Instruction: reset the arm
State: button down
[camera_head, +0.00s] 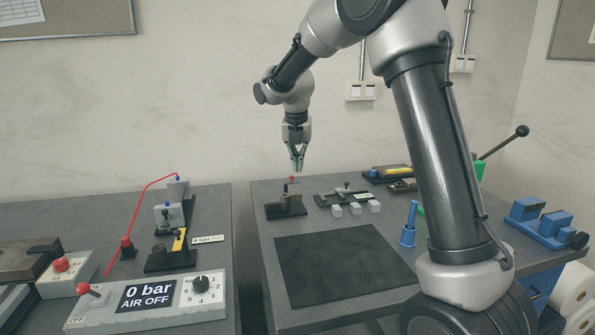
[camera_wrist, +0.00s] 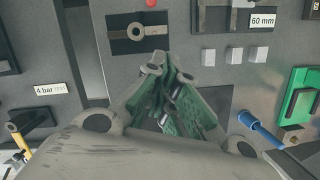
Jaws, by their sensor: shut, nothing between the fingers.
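My gripper (camera_head: 297,160) points down in the head view, above the far left part of the right-hand table (camera_head: 262,215). Its fingers are together with nothing between them. It hangs just above a small black fixture with a red knob (camera_head: 286,205) and looks apart from it. In the wrist view my gripper (camera_wrist: 178,75) shows its green-sided fingers in the middle. The same fixture (camera_wrist: 122,41), a dark plate with a ring, lies past the fingertips. My arm reaches up from the right and bends over toward the back.
A black mat (camera_head: 340,265) lies bare at the table's front. Several pale blocks (camera_head: 355,208), a blue cylinder (camera_head: 409,225) and a blue vise (camera_head: 540,222) stand around it.

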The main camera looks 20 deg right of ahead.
jog(key=shift+r, duration=0.1)
dwell(0.3)
jog(key=s+d+r+m, duration=0.1)
jog(key=s+d+m, duration=0.2)
jog(key=s+m, duration=0.7)
jog(key=s+d+r+m+t, duration=0.1)
jog(key=s+d+m, duration=0.3)
jog(key=s+m, duration=0.6)
jog(key=s+d+r+m+y, duration=0.1)
jog(key=s+d+r+m, duration=0.2)
jog(key=s+m, duration=0.8)
jog(key=s, duration=0.8)
jog(key=shift+d+r+t, duration=0.15)
jog(key=shift+d+t, duration=0.25)
